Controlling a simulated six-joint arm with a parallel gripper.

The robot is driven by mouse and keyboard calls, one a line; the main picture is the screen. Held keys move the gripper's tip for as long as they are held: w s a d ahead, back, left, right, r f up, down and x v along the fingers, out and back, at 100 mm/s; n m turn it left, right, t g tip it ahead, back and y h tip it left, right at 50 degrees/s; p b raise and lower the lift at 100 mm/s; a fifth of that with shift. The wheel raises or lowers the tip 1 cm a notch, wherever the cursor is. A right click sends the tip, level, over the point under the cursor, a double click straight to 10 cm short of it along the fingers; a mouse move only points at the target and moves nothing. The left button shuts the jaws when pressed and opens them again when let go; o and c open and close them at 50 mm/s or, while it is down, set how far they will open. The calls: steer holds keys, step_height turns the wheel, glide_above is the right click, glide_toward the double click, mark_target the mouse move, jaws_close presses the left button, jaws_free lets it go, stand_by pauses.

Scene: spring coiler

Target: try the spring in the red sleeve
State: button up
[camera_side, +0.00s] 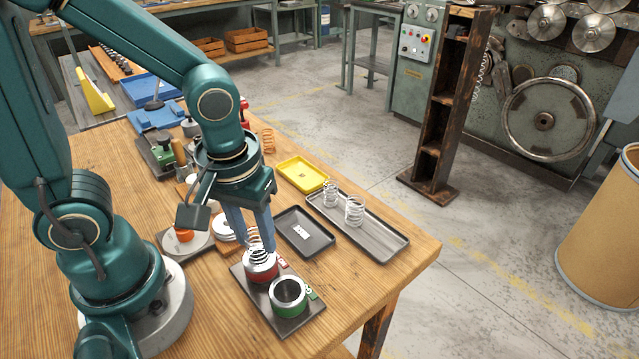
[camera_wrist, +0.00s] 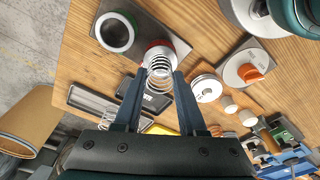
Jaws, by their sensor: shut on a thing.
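My gripper (camera_side: 252,238) points down and is shut on a silver coil spring (camera_side: 258,243); the spring also shows between the fingertips in the wrist view (camera_wrist: 158,63). The red sleeve (camera_side: 262,272), a metal cup with a red band, stands on a dark base plate (camera_side: 306,325) directly below the spring. The spring stands roughly upright, its lower end at the sleeve's mouth; how far it reaches inside is hidden. In the wrist view the spring covers part of the red sleeve (camera_wrist: 181,46). A green sleeve (camera_side: 289,309) stands beside it, open and empty.
A dark tray with a white label (camera_side: 318,245) lies behind the sleeves. A long grey tray (camera_side: 382,238) holds two silver springs (camera_side: 354,210). A yellow tray (camera_side: 302,174) is farther back. An orange-knobbed device (camera_side: 201,243) sits at left. The table's right edge is near.

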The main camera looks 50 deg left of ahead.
mark_target(257, 233)
steer(key=shift+r, duration=0.1)
steer(key=shift+r, duration=2.45)
steer(key=shift+f, duration=2.1)
steer(key=shift+f, duration=0.3)
stand_by(0.4)
steer(key=shift+r, duration=2.4)
